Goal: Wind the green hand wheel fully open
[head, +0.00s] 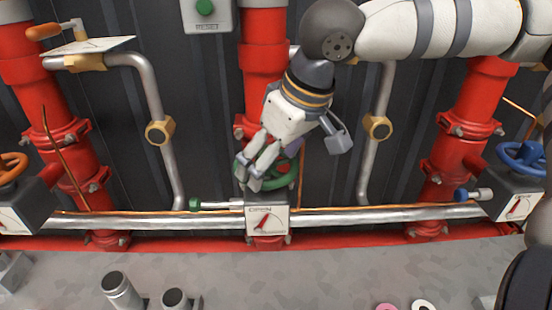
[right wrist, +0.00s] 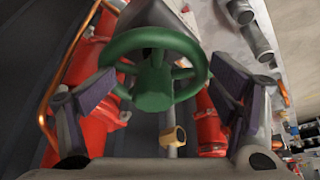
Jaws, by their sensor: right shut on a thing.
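The green hand wheel (head: 287,176) sits at the middle red pipe, just above a white plate marked OPEN (head: 279,221) with a red pointer. My right gripper (head: 254,172) reaches down from the upper right and hides part of the wheel. In the right wrist view the green wheel (right wrist: 153,82) shows with its rim, spokes and hub between my two dark-padded fingers. The right gripper is shut on the wheel, one finger on each side. My left gripper is not in view.
An orange wheel (head: 12,168) is at the left and a blue wheel (head: 522,158) at the right. A green-tipped lever (head: 215,205) lies left of the OPEN plate. A horizontal silver pipe (head: 365,215) runs below. A RESET box (head: 206,12) is above.

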